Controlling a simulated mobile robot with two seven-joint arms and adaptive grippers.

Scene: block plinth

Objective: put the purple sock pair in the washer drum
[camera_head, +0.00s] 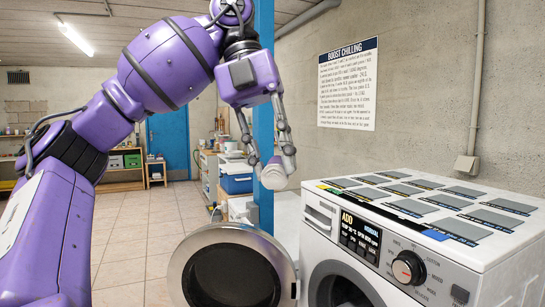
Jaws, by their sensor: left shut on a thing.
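My left gripper (272,161) hangs fingers down from the purple arm that comes in from the left. It is shut on a small, pale lilac bundle (273,178), which appears to be the purple sock pair; the fingers partly cover it. The white washer (470,258) stands at the right. Its round door (188,268) is swung open to the left. The washer drum (350,291) shows only as a dark opening at the bottom edge, mostly cut off. The gripper and bundle are above the opening and to its left in the picture. My right gripper is not in view.
A blue post (263,100) stands behind the gripper. Flat grey panels cover much of the washer's top, and its front carries a dial (408,267). Shelves and a blue cabinet (237,184) stand farther back. The tiled floor (130,230) at the left is clear.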

